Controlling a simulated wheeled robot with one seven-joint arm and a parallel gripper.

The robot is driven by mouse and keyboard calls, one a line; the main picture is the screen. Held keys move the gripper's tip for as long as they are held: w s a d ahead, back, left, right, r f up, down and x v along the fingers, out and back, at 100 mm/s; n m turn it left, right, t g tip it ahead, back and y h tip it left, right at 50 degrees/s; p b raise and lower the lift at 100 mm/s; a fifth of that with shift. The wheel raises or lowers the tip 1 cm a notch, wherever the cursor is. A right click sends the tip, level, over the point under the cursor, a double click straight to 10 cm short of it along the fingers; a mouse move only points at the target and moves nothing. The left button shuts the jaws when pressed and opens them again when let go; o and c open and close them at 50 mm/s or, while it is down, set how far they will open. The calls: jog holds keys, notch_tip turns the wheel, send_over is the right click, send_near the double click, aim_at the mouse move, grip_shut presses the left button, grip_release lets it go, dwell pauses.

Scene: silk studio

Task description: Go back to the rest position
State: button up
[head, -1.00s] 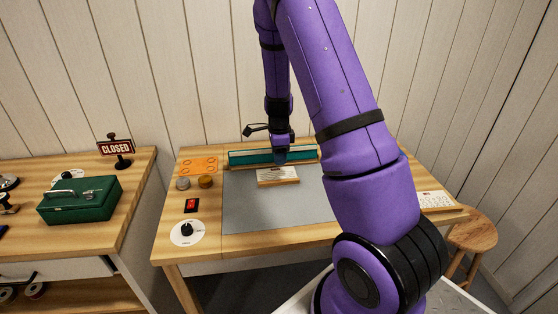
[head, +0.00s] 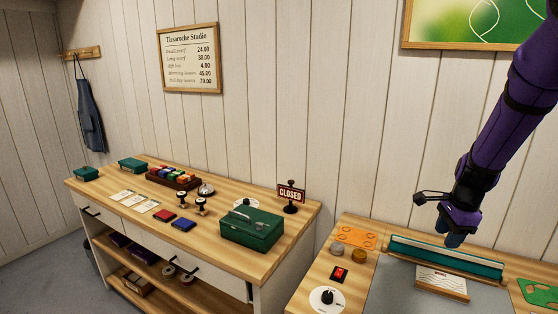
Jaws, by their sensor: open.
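My gripper (head: 453,239) points down over the right worktable, at the end of my purple arm. It is open, and I see nothing held in it. It appears above the grey mat (head: 395,292), close to the long teal tray (head: 440,256) along the back edge. A small wooden stand with a white card (head: 441,282) sits below and in front of it. I cannot tell the exact height of the fingertips above the table.
The worktable also holds an orange card (head: 355,237), two small round tins, a red switch (head: 339,274) and a dial (head: 325,299). The left counter holds a green box (head: 252,231), a CLOSED sign (head: 291,194) and a bell (head: 206,189). Free air surrounds my arm.

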jog(key=s+a+r+n+t, duration=0.1)
jog(key=s+a+r+n, duration=0.35)
jog(key=r, duration=0.35)
jog(key=s+a+r+n+t, duration=0.1)
jog(key=s+a+r+n, duration=0.35)
jog(key=s+r, duration=0.2)
jog(key=s+a+r+n+t, duration=0.1)
jog(key=s+a+r+n, duration=0.1)
jog(key=s+n, duration=0.3)
jog(key=s+a+r+n+t, duration=0.1)
jog(key=s+r+n, duration=0.4)
jog(key=s, duration=0.5)
jog(key=shift+a+h, duration=0.4)
jog(key=shift+a, duration=0.35)
jog(key=shift+c, duration=0.4)
